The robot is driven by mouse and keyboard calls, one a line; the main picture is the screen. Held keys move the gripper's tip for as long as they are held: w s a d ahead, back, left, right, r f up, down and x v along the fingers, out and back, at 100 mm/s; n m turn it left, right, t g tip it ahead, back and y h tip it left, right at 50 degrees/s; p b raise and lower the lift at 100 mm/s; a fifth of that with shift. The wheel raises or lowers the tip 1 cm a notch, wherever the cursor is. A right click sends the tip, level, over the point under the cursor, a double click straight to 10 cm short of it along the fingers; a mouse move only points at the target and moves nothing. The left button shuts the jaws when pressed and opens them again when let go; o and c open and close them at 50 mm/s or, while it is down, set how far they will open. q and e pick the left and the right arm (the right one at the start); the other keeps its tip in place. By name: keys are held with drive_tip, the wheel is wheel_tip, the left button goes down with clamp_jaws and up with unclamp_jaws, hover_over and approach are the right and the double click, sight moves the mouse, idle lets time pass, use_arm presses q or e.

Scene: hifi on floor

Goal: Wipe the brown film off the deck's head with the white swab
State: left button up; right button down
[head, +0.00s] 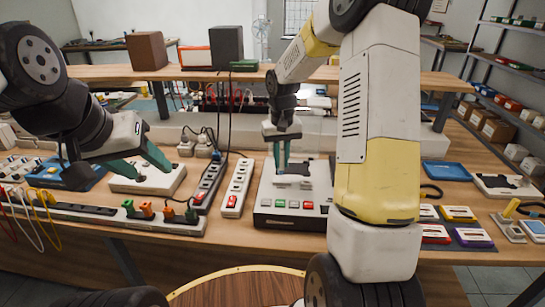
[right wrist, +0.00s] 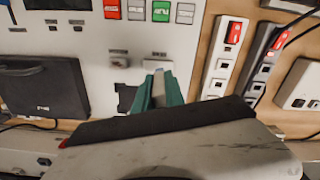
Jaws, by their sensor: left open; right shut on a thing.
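The white deck (head: 262,192) stands on the bench in the middle of the head view, with a row of grey, green and red buttons along its front. My right gripper (head: 281,168) points down over the deck, behind the buttons. In the right wrist view its teal fingers (right wrist: 158,92) are shut on the white swab (right wrist: 158,84), of which only a small pale part shows. The swab's tip is close to the deck's head area; contact cannot be told. I cannot make out the brown film. My left gripper (head: 155,172) is open and empty above a white device (head: 150,184) at the left.
Several cassettes (head: 435,234) lie to the right near a blue tray (head: 446,171). A black cable hangs behind the strips.

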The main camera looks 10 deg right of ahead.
drive_tip(key=shift+a+r, duration=0.2)
drive_tip(key=shift+r, duration=2.5)
